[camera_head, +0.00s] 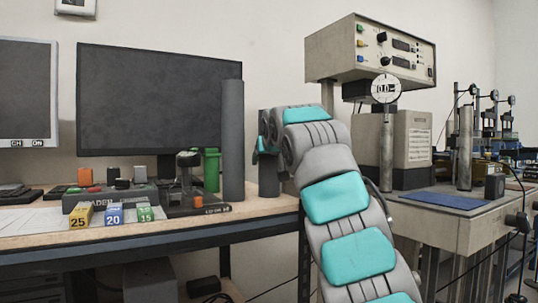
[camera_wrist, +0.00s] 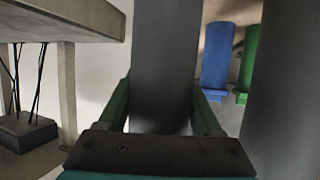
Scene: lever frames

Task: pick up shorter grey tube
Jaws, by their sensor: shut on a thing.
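The shorter grey tube (camera_head: 268,178) stands upright near the right end of the wooden table, just right of the taller grey tube (camera_head: 232,140). My gripper (camera_head: 262,147) reaches in from the right and is shut around its upper part. In the wrist view the shorter tube (camera_wrist: 166,60) fills the space between my green-edged fingers (camera_wrist: 165,112), which lie on both sides of it. The taller tube (camera_wrist: 288,100) is close on the right in that view. Whether the held tube's base touches the table is hard to tell.
A blue tube (camera_wrist: 216,55) and a green tube (camera_wrist: 250,55) show behind in the wrist view. A black monitor (camera_head: 150,100) and small numbered blocks (camera_head: 113,214) are left on the table. A testing machine (camera_head: 370,50) stands on another bench at right.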

